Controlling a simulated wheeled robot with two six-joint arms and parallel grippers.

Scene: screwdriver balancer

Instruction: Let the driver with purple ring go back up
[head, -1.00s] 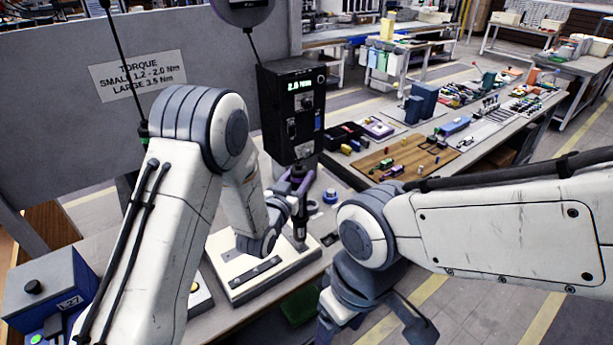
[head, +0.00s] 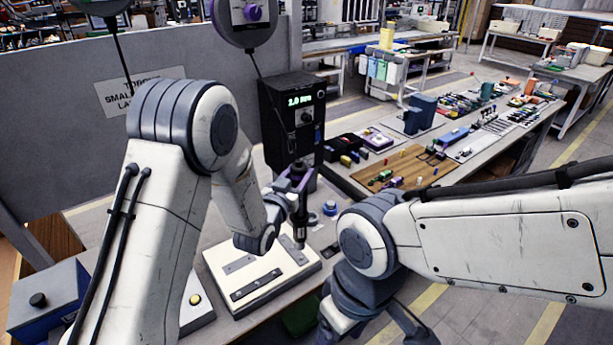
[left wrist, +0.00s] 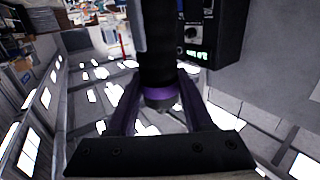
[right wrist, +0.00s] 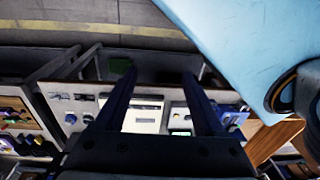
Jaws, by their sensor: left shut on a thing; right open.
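The dark driver (head: 300,217) hangs upright over the cream fixture board (head: 226,274), its lower end close to the board's far right part in the picture; I cannot tell whether it touches. My left gripper (head: 297,180), with purple fingers, is shut around the driver's upper body. The left wrist view shows the driver (left wrist: 157,50) between the fingers, with its purple ring (left wrist: 162,97) there. My right gripper (right wrist: 159,78) is open and empty.
A black control box (head: 292,125) with a lit display stands behind the driver. A second cable (head: 122,55) hangs at the left before the grey panel. A blue box (head: 48,290) stands at the front left. A bench with tools (head: 410,165) lies to the right.

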